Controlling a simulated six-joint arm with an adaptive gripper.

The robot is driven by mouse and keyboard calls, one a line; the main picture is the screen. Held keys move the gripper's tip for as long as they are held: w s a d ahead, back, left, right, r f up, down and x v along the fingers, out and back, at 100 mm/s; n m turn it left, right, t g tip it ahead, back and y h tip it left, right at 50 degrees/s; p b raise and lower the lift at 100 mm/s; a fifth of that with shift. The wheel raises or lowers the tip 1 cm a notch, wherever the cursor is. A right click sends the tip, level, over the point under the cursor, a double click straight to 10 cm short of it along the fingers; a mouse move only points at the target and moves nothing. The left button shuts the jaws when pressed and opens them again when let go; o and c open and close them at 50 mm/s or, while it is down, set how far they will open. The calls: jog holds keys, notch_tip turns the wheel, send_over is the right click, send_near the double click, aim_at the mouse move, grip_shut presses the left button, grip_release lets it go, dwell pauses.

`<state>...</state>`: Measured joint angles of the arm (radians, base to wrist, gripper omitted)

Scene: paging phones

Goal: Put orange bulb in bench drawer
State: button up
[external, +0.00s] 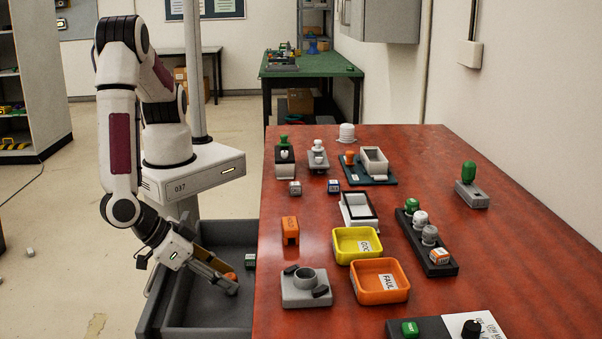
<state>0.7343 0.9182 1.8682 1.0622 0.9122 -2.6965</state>
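The bench drawer (205,318) is a grey open-topped box at the left side of the red bench. My gripper (230,283) reaches down into it, tilted, with its fingertips low inside. A small rounded orange thing, seemingly the orange bulb (231,276), shows at the fingertips inside the drawer. The fingers partly hide it, and I cannot tell whether they grip it or whether it rests on the drawer floor. A small green-and-white block (250,260) is also in the drawer, near the bench side.
The red bench (480,270) holds a yellow tray (357,244), an orange tray (379,281), an orange block (290,231), a grey round-cup fixture (306,287) and a dark rack (428,243) with several pieces. A small orange-topped piece (349,158) stands on a dark board. The bench's right side is mostly clear.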

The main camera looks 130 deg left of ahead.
jog(key=shift+v, duration=1.95)
jog(key=shift+a, duration=0.1)
jog(key=s+a+r+m+g+h, duration=0.1)
jog(key=s+a+r+m, duration=0.1)
jog(key=a+r, duration=0.55)
jog(key=s+a+r+m+g+h, duration=0.1)
jog(key=s+a+r+m+h, duration=0.2)
jog(key=r, duration=0.8)
jog(key=s+a+r+m+t+h, duration=0.1)
jog(key=s+a+r+m+h, duration=0.1)
jog(key=s+r, duration=0.4)
jog(key=s+a+r+m+t+h, duration=0.1)
jog(key=s+a+r+m, duration=0.4)
jog(key=s, duration=0.6)
jog(key=shift+a+r+t+h, duration=0.4)
jog(key=shift+a+r+t, duration=0.15)
jog(key=shift+r, duration=0.3)
